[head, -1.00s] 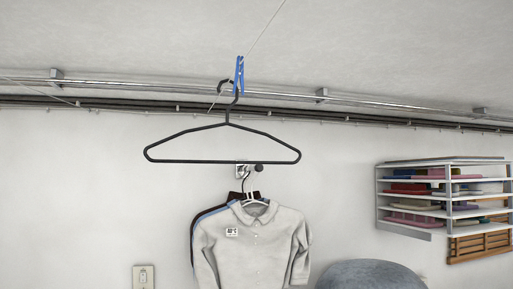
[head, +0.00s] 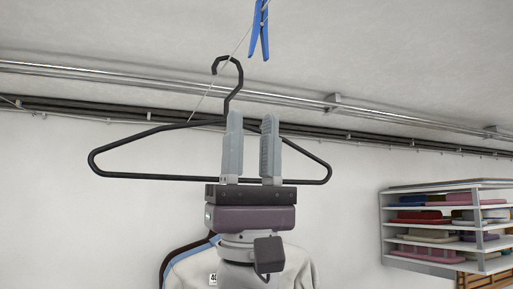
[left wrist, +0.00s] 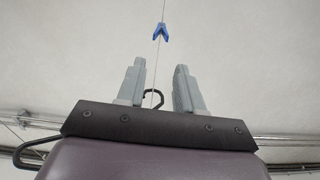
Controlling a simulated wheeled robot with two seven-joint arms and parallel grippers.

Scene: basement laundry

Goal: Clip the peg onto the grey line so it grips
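The blue peg (head: 259,30) hangs high near the top of the head view, legs pointing down, overlapping the thin grey line (head: 210,90). I cannot tell whether its jaws grip the line. In the left wrist view the peg (left wrist: 160,32) is a small blue wedge in front of the line (left wrist: 163,12), beyond my fingertips. My left gripper (head: 252,118) points up below the peg, its two grey fingers apart with nothing held between them; it also shows in the left wrist view (left wrist: 160,68). My right gripper is not in view.
A black hanger (head: 125,153) is behind my left gripper, its hook (head: 229,68) below and left of the peg. Metal rails (head: 150,80) cross along the ceiling edge. A shelf of folded cloths (head: 445,225) is at right, shirts (head: 190,268) below.

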